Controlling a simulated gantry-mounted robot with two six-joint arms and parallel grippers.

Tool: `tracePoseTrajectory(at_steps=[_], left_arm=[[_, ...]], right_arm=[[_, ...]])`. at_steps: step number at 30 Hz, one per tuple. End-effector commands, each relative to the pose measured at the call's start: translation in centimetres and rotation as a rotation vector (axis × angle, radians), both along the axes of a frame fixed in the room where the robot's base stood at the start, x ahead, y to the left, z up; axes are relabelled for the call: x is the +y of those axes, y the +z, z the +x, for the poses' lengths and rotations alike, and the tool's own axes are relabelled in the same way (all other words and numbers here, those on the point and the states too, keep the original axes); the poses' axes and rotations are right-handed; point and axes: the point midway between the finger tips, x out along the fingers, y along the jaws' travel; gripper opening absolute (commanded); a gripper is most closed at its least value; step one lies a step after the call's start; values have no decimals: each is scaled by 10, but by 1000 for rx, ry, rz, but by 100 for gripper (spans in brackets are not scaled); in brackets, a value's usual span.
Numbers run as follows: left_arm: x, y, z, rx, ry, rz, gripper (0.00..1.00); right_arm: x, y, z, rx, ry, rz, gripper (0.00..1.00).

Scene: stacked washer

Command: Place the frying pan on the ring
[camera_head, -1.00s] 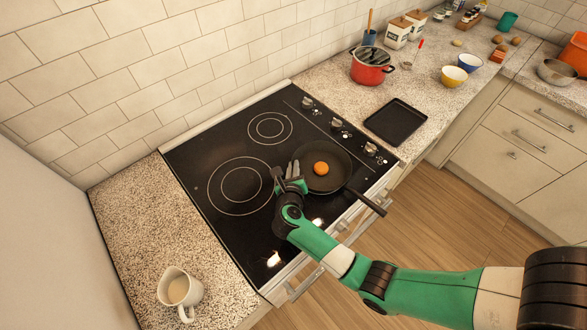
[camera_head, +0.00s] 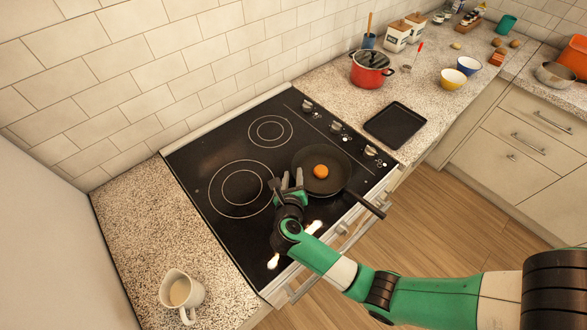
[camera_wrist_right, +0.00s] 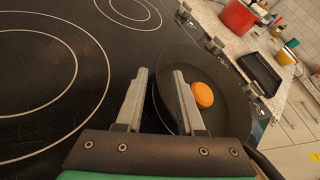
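The dark frying pan (camera_head: 335,183), with an orange round piece (camera_head: 320,171) in it, sits on the right part of the black cooktop. Its handle (camera_head: 366,204) points to the lower right, over the front edge. A large ring (camera_head: 240,189) is marked left of the pan and a smaller ring (camera_head: 270,130) behind it; both are bare. My right gripper (camera_head: 292,178) is at the pan's left edge. In the right wrist view its fingers (camera_wrist_right: 160,85) are apart, with the pan's near rim (camera_wrist_right: 156,100) appearing between them. Contact is unclear. My left gripper is out of view.
Control knobs (camera_head: 338,127) line the cooktop's right side. A black tray (camera_head: 394,123), a red pot (camera_head: 369,73) and bowls (camera_head: 453,78) stand on the right counter. A white jug (camera_head: 181,290) stands on the left counter. The cooktop left of the pan is clear.

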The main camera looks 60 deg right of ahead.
Motion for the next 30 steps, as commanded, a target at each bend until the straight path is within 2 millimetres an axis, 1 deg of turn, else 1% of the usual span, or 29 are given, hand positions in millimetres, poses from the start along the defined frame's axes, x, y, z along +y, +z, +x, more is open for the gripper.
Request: tracePoseTrajectory(at_steps=[1,6,9,12,24,26,28,29,30], left_arm=[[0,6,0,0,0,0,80],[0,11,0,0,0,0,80],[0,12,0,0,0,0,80],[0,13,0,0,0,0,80],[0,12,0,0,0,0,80],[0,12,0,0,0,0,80],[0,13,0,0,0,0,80],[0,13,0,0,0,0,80],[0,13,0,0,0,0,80]], right_arm=[[12,8,-5,-1,6,-1,37],[46,22,-23,-2,6,0,37],[60,29,-31,-1,5,-1,37],[68,32,-36,0,2,0,37],[70,33,-38,0,-1,0,37],[69,36,-36,-8,3,-7,37],[68,52,-27,-43,23,-40,37],[68,65,-20,-71,38,-68,37],[67,88,-10,-117,64,-118,37]])
